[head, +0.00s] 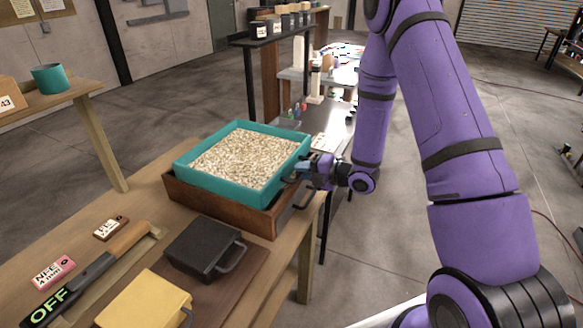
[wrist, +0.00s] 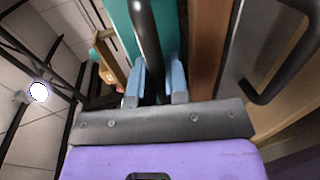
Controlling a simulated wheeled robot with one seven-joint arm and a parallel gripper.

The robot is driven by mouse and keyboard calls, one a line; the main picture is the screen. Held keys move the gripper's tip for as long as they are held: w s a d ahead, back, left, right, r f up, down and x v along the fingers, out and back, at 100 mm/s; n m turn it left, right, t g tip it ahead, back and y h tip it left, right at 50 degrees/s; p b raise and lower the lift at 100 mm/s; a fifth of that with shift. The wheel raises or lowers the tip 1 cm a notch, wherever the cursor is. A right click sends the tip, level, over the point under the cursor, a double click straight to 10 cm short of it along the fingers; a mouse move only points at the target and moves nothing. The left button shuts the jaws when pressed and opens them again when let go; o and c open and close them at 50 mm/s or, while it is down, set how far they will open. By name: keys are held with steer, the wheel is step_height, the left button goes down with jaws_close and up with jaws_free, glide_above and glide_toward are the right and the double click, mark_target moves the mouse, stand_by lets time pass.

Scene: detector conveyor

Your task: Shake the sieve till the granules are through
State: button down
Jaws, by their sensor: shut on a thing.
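The teal sieve (head: 183,168) is full of pale beige granules (head: 243,158). It sits on top of a brown wooden box (head: 190,198) at the far end of the bench, turned slightly against it. My gripper (head: 299,172) is at the sieve's right side, shut on the sieve's dark handle. In the wrist view my fingers (wrist: 158,85) close around the dark handle bar (wrist: 146,35), with the teal wall (wrist: 122,30) behind it. The inside of the box under the sieve is hidden.
On the bench are a black box with a handle (head: 202,247), a yellow box (head: 147,302), a lever marked OFF (head: 70,290), and a pink tag (head: 53,271). A side table with a teal cup (head: 49,79) stands at left. A dark shelf with several jars (head: 280,32) is behind.

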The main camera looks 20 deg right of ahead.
steer(key=shift+s+d, duration=0.4)
steer(key=c, duration=1.1)
jaws_free()
steer(key=shift+c, duration=0.2)
steer(key=v, duration=1)
steer(key=shift+s+d, duration=0.25)
steer(key=shift+d, duration=0.05)
